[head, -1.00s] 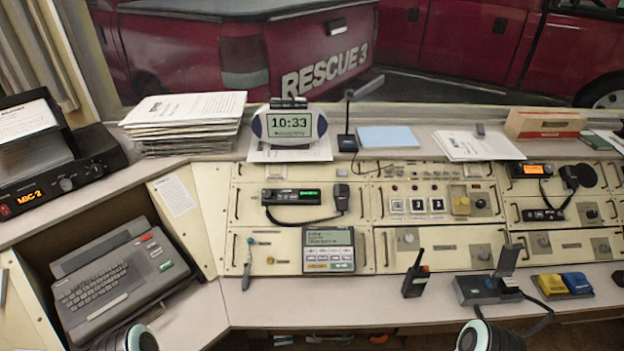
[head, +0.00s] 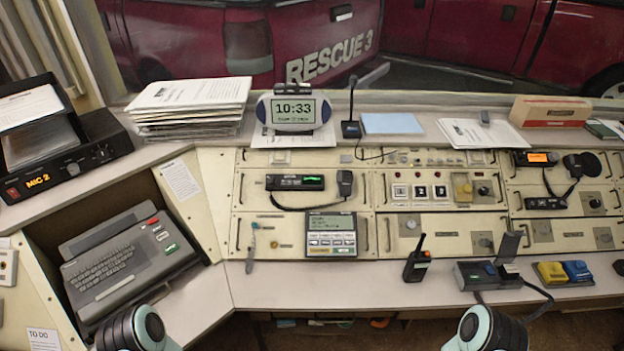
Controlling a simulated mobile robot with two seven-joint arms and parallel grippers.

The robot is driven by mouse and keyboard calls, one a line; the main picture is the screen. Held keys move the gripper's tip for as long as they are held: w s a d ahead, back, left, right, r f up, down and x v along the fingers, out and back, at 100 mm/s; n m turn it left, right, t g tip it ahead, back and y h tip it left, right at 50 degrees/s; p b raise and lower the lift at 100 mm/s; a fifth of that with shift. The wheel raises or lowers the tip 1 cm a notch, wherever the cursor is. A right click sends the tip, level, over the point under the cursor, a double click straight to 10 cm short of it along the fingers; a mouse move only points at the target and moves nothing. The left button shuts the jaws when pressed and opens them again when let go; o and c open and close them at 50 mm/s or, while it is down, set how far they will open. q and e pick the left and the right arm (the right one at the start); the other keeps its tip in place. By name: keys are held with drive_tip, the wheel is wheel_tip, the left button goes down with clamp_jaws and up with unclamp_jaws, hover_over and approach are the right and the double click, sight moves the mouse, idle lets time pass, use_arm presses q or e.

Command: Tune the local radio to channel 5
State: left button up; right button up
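Several radios show in the head view, and I cannot read which one is labelled local. A black radio with a green display (head: 295,182) is set in the upper middle of the console, with a corded microphone (head: 345,183) at its right. A radio with an orange display (head: 537,158) is at the right, with a dark round microphone (head: 574,166) beside it. A black handheld radio (head: 416,264) stands upright on the desk front. Channel readings are too small to tell. Only rounded black and teal parts of my arms show at the bottom edge; neither gripper is in view.
A grey phone-like unit with a screen (head: 331,235) is below the green-display radio. A keyboard terminal (head: 125,265) sits at the left, below a "MIC 2" box (head: 65,165). A dark desk unit (head: 490,275) and yellow and blue pedals (head: 563,271) are at right.

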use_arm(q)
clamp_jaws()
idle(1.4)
